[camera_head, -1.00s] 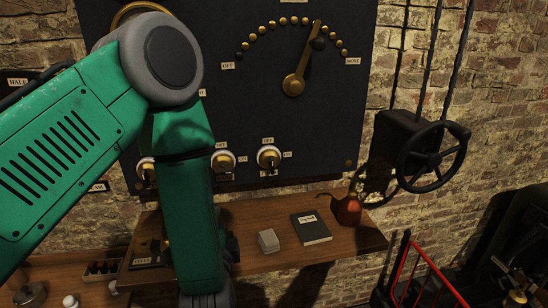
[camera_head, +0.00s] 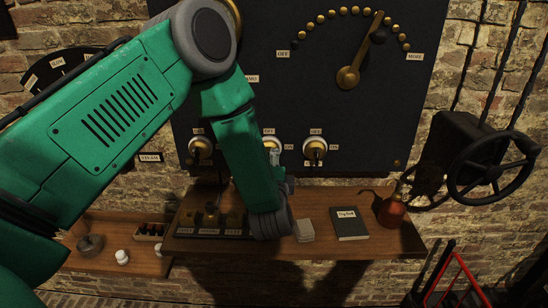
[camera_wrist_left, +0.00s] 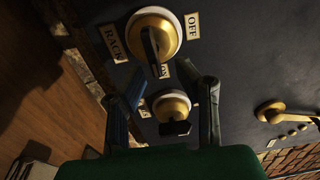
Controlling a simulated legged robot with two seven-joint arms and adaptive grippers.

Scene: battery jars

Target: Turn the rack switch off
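The rack switch (camera_wrist_left: 152,38) is at the top of the left wrist view, a brass dome on a white ring with a dark lever. RACK and OFF labels flank it; its lever points down the picture towards the ON label. In the head view it seems to be the middle switch (camera_head: 271,146), partly covered by my arm. My left gripper (camera_wrist_left: 162,72) is open and empty, its fingertips just below the rack switch around the ON label. I cannot tell whether it touches the lever. A similar switch (camera_wrist_left: 172,108) shows between the fingers. My right gripper is out of view.
The black panel (camera_head: 250,100) also carries a left switch (camera_head: 200,148), a right switch (camera_head: 315,150) and a brass dial arm (camera_head: 348,76). Below, a wooden shelf (camera_head: 300,255) holds a dark book (camera_head: 348,224) and a red oil can (camera_head: 391,210). A handwheel (camera_head: 490,170) stands right.

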